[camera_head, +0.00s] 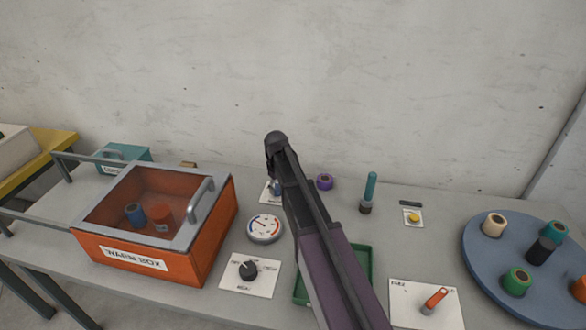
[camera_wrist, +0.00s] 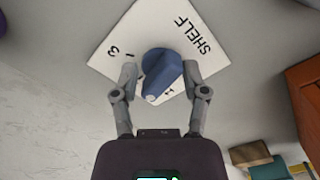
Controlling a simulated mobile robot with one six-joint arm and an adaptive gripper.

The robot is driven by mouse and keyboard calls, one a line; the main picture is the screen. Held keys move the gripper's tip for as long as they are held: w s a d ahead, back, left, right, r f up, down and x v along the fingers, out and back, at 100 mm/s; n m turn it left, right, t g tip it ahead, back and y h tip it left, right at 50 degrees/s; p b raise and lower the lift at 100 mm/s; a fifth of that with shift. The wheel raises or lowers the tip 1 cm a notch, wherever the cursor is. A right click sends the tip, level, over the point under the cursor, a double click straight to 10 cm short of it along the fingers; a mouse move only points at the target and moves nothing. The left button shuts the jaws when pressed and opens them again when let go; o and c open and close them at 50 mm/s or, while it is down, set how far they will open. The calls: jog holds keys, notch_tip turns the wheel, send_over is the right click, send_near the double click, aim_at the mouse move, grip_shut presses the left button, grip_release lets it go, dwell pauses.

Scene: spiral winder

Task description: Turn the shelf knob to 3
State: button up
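The shelf knob (camera_wrist: 162,70) is blue, with a pale-tipped pointer, and sits on a white card (camera_wrist: 122,38) lettered SHELF, with a 3 at its left. In the wrist view the pointer aims down and slightly left, away from the 3; another mark by its tip is partly hidden. My gripper (camera_wrist: 159,72) is open, with one finger on each side of the knob. Narrow gaps seem to show, so I cannot tell if either finger touches it. In the head view the knob (camera_head: 277,187) is mostly hidden behind my arm.
The orange warm box (camera_head: 150,258) with a clear lid stands left of my arm. A round dial (camera_head: 265,228) and a black knob (camera_head: 249,270) are nearer. A green tray (camera_head: 361,263) lies under my arm. A teal-handled tool (camera_head: 369,190) and purple spool (camera_head: 324,182) stand to the right.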

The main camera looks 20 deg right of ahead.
jog(key=shift+n, duration=1)
notch_tip(320, 180, up, 14)
jog(key=p, duration=1.4)
jog(key=s+r+m+p, duration=0.3)
jog(key=s+r+p, duration=0.2)
jog(key=s, duration=0.5)
jog(key=s+r+m+p, duration=0.2)
jog(key=s+r+p, duration=0.3)
jog(key=s, duration=0.5)
jog(key=shift+s+a+m, duration=0.15)
jog(key=shift+s+m, duration=0.1)
jog(key=shift+m, duration=0.15)
jog(key=shift+w+f, duration=0.1)
jog(key=b, duration=1)
send_over(277, 186)
notch_tip(277, 186, down, 10)
jog(key=shift+f+b, duration=0.15)
jog(key=shift+b, duration=0.15)
notch_tip(277, 186, down, 14)
jog(key=b, duration=1.3)
jog(key=shift+r, duration=0.2)
